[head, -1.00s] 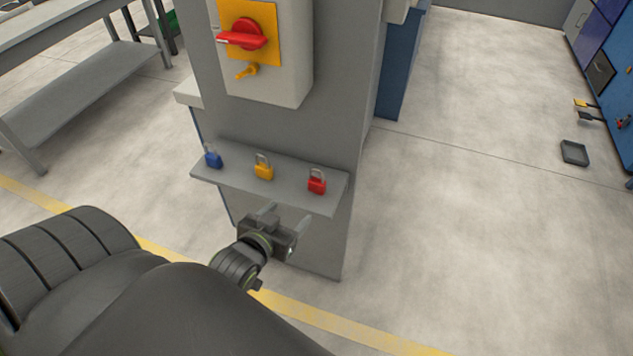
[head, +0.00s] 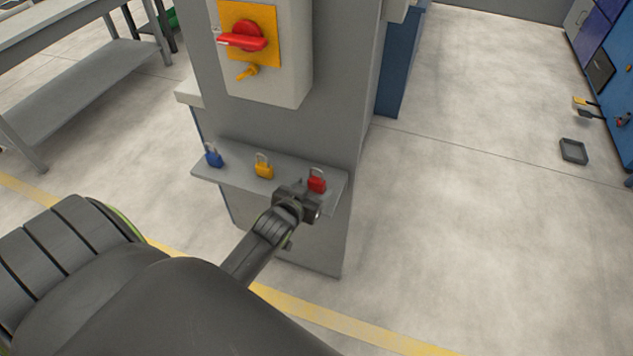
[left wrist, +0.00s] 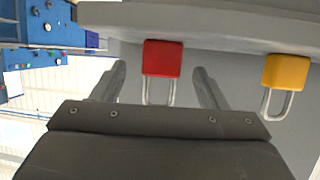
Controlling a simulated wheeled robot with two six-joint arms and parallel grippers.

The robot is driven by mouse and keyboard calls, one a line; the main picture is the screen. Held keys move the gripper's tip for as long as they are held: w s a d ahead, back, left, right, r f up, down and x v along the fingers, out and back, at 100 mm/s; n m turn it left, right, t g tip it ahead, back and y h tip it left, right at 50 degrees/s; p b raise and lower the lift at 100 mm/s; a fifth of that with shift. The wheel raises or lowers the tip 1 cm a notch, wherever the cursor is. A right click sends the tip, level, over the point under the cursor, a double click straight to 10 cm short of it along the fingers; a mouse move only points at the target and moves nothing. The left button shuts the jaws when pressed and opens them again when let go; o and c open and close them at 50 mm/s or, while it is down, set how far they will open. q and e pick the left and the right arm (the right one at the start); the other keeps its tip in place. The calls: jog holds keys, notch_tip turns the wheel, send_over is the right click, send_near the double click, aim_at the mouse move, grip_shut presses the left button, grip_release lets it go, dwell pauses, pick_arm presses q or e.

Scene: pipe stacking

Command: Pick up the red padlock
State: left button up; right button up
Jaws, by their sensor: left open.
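The red padlock (head: 317,183) stands upright on the right part of a grey shelf (head: 235,178), its shackle on top. In the left wrist view the red padlock (left wrist: 162,60) appears upside down, between the two fingers. My left gripper (head: 305,192) is right at the shelf's front edge by the red padlock; its fingers are mostly hidden in the head view. In the left wrist view the left gripper (left wrist: 162,82) is open, with a finger on each side of the padlock and a visible gap to each. My right gripper is not in view.
A yellow padlock (head: 264,170) and a blue padlock (head: 213,157) stand on the shelf to the left. A switch box (head: 290,80) with a red handle is on the grey cabinet above. Open floor lies to the right.

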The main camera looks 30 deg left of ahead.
aim_at(315, 185)
pick_arm(q)
jog(key=shift+x, duration=2.2)
jog(key=shift+a, duration=0.15)
jog(key=shift+c, duration=0.2)
jog(key=shift+r, duration=0.1)
jog(key=c, duration=1.1)
jog(key=shift+o, duration=0.2)
